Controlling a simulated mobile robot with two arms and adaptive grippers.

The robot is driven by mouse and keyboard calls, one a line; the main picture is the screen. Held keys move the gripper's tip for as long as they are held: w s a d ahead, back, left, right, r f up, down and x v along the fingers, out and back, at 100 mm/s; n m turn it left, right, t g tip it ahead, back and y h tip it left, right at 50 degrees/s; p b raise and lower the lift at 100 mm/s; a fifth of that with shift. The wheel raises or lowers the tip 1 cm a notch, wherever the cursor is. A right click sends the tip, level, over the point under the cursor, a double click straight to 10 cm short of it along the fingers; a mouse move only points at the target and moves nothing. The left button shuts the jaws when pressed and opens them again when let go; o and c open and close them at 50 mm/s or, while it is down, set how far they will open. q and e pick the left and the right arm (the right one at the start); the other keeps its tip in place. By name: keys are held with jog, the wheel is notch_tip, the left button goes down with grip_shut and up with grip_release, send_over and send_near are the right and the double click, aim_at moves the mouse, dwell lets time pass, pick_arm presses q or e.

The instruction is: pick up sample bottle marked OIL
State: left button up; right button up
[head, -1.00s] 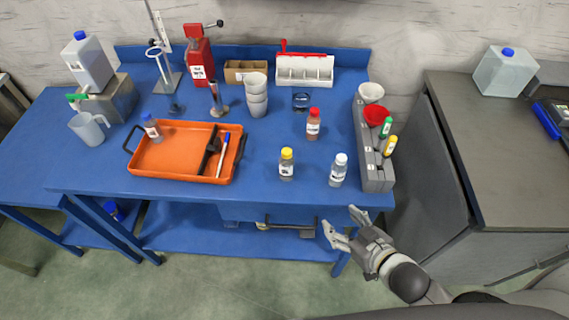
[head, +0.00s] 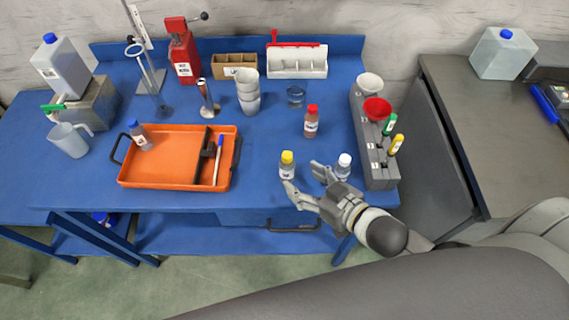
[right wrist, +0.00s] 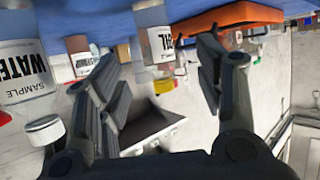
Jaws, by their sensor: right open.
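The yellow-capped bottle (head: 287,167) stands upright near the front edge of the blue table. In the right wrist view, which looks upside down, its label (right wrist: 160,42) shows letters that fit OIL, partly cut off. My right gripper (head: 304,181) is open and empty, just in front and to the right of this bottle. In the right wrist view the bottle shows between the two fingers (right wrist: 165,85), farther off. A white-capped bottle (head: 343,168) labelled WATER (right wrist: 25,70) stands to the right, close to the gripper. My left gripper is not in view.
A red-capped bottle (head: 311,122) stands behind. An orange tray (head: 160,183) with a bottle, a brush and a pen lies to the left. A grey rack (head: 372,150) with funnels and markers borders the right.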

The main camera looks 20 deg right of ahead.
aim_at(293, 172)
jog(key=shift+x, duration=0.9)
jog(key=shift+w+a+f, duration=0.15)
jog(key=shift+w, duration=0.25)
jog(key=shift+w+a+f+p, duration=0.1)
jog(key=shift+w+p, duration=0.15)
jog(key=shift+w, duration=0.05)
jog(key=shift+w+a+f+p, duration=0.1)
jog(key=shift+w+f+p, duration=0.1)
jog(key=shift+w, duration=0.15)
jog(key=x, duration=0.3)
jog(key=shift+d+f+p, duration=0.1)
jog(key=shift+d+p, duration=0.05)
jog(key=shift+p, duration=0.25)
jog(key=shift+w+a+f, duration=0.25)
jog(key=shift+w, duration=0.25)
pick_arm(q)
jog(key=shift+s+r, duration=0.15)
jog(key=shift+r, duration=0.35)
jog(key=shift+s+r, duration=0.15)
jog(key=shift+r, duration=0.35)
pick_arm(e)
jog(key=shift+s, duration=0.1)
jog(key=shift+c, duration=0.3)
jog(key=c, duration=1.1)
